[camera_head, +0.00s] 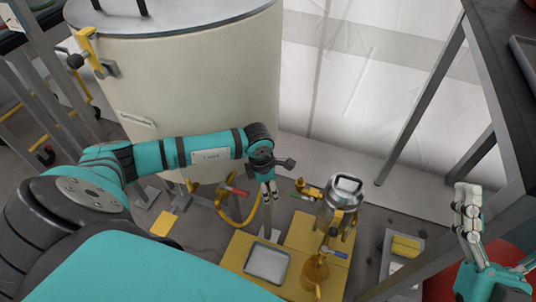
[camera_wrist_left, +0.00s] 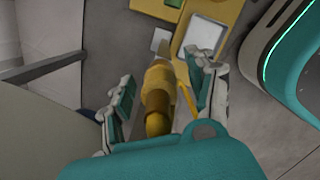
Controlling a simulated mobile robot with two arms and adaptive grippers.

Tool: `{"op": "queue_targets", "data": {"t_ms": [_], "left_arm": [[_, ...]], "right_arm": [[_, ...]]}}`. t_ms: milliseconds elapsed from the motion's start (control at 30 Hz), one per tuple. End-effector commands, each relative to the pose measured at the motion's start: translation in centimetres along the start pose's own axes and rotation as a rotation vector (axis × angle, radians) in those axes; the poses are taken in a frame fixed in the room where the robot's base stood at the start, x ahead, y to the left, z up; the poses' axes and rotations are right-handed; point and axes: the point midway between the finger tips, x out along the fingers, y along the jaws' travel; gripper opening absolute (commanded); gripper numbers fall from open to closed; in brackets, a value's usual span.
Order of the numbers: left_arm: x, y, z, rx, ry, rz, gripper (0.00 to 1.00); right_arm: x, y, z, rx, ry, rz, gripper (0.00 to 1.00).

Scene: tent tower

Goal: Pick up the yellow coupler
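My left gripper (camera_head: 268,190) hangs fingers down in front of the big cream tank. In the left wrist view its two fingers (camera_wrist_left: 165,98) stand apart. A yellow coupler-like piece (camera_wrist_left: 157,88) shows between them, with a gap on the left finger's side; contact on the right side is unclear. In the head view a yellow hose (camera_head: 248,215) curves beside the left gripper; the coupler itself is hard to make out there. My right gripper (camera_head: 468,205) is at the right, fingers up, away from the fittings; its opening is unclear.
The cream tank (camera_head: 200,90) fills the upper left. A yellow platform (camera_head: 235,250) bears a white tray (camera_head: 267,264). A metal canister (camera_head: 342,195) stands right of the left gripper. A dark table (camera_head: 510,90) is at the right. A yellow block (camera_head: 405,246) lies in a tray.

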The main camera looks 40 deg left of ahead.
Motion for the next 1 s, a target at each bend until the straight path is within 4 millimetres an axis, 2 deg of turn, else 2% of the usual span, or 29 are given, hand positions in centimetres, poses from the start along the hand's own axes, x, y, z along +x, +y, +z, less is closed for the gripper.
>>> {"op": "queue_targets", "data": {"t_ms": [67,400,800,1000], "left_arm": [[0.0,0.0,0.0,0.0,0.0,0.0,0.44],[0.0,0.0,0.0,0.0,0.0,0.0,0.0],[-0.5,0.0,0.1,0.0,-0.001,0.0,0.0],[-2.1,0.1,0.3,0.001,-0.002,0.002,0.0]], "right_arm": [[0.0,0.0,0.0,0.0,-0.001,0.0,1.0],[0.0,0.0,0.0,-0.001,-0.001,0.0,1.0],[0.1,0.0,0.2,-0.001,-0.017,0.001,1.0],[-0.1,0.3,2.5,-0.006,-0.157,0.007,1.0]]}}
